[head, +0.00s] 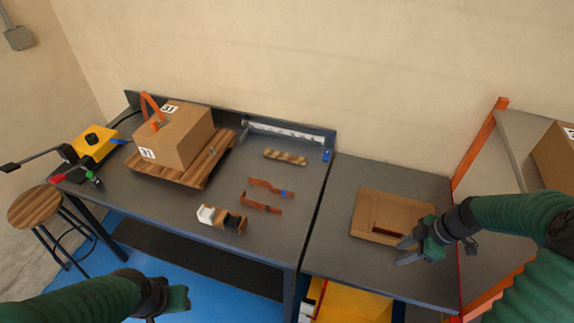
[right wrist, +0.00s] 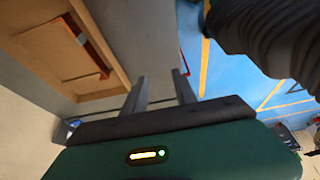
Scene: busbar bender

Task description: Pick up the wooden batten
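The wooden batten (head: 285,157) is a short striped wood strip lying flat near the back of the left workbench. My right gripper (head: 406,251) is at the right table, beside the front right of a cardboard tray, far from the batten. In the right wrist view its two fingers (right wrist: 160,92) stand apart with nothing between them. My left gripper (head: 178,299) is low at the front left, below the bench edge and far from the batten; its fingers are not clear.
A cardboard box (head: 177,138) sits on a wooden pallet (head: 205,172). Copper-coloured bent strips (head: 262,204) and a small white-and-black block (head: 222,217) lie in front of the batten. The shallow cardboard tray (head: 372,211) rests on the right table. An orange-posted shelf (head: 480,143) stands at right.

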